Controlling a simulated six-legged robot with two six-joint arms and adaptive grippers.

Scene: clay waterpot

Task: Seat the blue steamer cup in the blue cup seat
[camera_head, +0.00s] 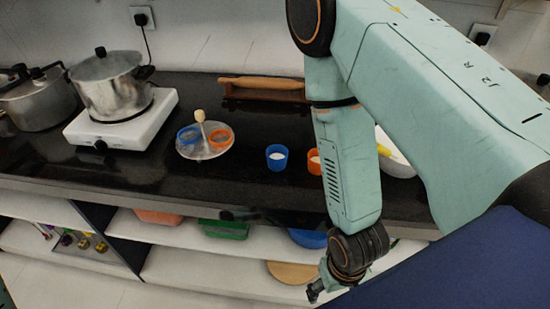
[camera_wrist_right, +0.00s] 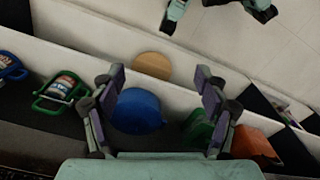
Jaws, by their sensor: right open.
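The blue steamer cup (camera_head: 277,161) stands upright on the dark counter, left of my right arm. The blue cup seat (camera_head: 187,134) is a blue ring on the left side of a pale round stand (camera_head: 203,153) with a knobbed upright handle. My right gripper (camera_head: 316,290) is low in front of the counter, by the shelves, well below and apart from the cup. In the right wrist view the gripper (camera_wrist_right: 162,82) is open, with nothing between its fingers. The cup and its seat are not in the wrist view.
An orange cup (camera_head: 314,162) is partly hidden by my arm. An orange ring (camera_head: 221,137) is on the stand. A pot (camera_head: 110,84) sits on a white burner (camera_head: 125,123). A rolling pin (camera_head: 260,83) lies behind. The counter between stand and blue cup is clear.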

